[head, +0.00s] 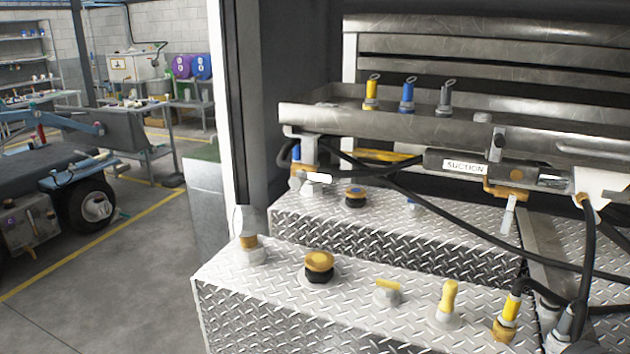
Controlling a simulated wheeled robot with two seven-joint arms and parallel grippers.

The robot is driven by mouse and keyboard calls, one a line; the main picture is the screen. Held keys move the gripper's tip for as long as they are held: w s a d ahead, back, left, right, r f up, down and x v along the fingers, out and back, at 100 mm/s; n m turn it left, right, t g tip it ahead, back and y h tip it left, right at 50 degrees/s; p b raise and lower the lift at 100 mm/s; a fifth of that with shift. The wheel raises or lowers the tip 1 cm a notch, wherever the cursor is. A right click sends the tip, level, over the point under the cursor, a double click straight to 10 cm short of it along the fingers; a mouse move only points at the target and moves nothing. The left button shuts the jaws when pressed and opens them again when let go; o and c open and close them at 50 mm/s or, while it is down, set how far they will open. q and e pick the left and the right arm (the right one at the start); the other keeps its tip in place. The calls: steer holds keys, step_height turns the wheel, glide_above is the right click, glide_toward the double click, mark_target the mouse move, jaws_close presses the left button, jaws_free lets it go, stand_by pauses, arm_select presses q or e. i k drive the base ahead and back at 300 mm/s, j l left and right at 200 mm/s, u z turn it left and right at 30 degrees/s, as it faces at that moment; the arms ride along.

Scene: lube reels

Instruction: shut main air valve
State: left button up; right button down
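No label that I can read names the main air valve. One brass valve (303,171) with a short pale lever pointing right sits under the left end of the metal tray. A second brass valve (507,191) sits under the tray to the right of the dark pipe labelled SUCTION (464,166); its pale lever hangs down. I cannot tell which of these, if either, is the main air valve. Neither of my grippers shows in the head view.
A metal tray (385,122) holds yellow, blue and grey fittings. Diamond-plate tanks (345,300) below carry caps and fittings. Black hoses (440,216) cross in front at the right. A dark upright post (245,100) stands left; open floor (110,280) and a wheeled vehicle (60,200) lie beyond.

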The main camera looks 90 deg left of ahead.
mark_target(312, 176)
steer(key=u, duration=2.95)
